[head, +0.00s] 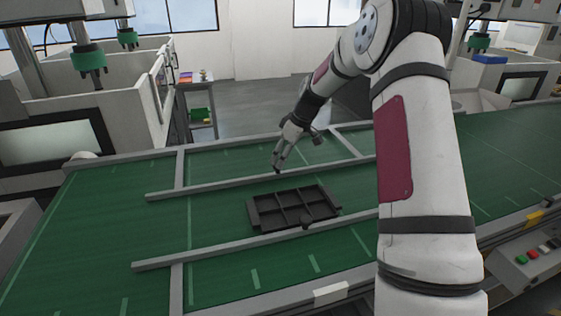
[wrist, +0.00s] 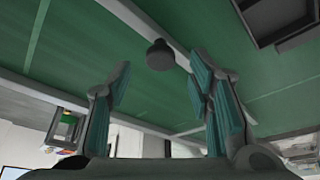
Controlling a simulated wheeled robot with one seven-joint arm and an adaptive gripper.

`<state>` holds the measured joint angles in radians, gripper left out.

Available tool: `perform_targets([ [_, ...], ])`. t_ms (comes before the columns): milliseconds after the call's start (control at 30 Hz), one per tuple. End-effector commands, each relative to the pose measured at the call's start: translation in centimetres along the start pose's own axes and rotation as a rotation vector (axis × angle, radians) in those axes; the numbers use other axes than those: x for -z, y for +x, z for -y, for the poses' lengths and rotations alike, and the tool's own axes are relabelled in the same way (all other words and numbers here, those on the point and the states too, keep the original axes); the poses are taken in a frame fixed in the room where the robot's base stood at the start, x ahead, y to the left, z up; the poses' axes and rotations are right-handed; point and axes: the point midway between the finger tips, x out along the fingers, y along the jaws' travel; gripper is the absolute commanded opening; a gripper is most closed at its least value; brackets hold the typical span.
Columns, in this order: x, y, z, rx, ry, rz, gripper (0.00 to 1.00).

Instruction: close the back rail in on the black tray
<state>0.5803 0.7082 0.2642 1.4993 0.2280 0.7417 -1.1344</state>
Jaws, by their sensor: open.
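The black tray (head: 262,222), a shallow dark tray with several compartments, lies on the green belt between two grey rails. The back rail (head: 215,186) runs behind it, with a strip of belt showing between them. In the wrist view the back rail (wrist: 133,17) crosses diagonally and carries a round black knob (wrist: 160,56). A corner of the tray (wrist: 262,38) shows at upper right. My gripper (head: 277,166) is at the back rail, behind the tray. In the wrist view my gripper (wrist: 160,62) is open, its teal-padded fingers either side of the knob with gaps showing.
The front rail (head: 210,250) runs along the tray's near side, with a dark knob (head: 305,223) beside the tray. Grey crossbars (head: 180,168) stand at the rails' ends. White tank machines stand behind the belt at left. My arm hides the belt at right.

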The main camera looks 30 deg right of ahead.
Motion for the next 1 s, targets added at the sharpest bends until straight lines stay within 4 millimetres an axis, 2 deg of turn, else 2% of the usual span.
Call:
perform_targets([
  [33,-0.1,0.8,0.1,0.003,0.000,0.001,0.47],
  [200,0.0,2.5,0.0,0.001,0.000,0.000,0.47],
  [600,0.0,3.2,0.0,-0.001,0.000,0.000,0.47],
  [800,0.0,3.1,0.0,0.000,0.000,0.000,0.02],
  [1000,-0.1,3.1,0.1,0.000,0.000,0.000,0.00],
])
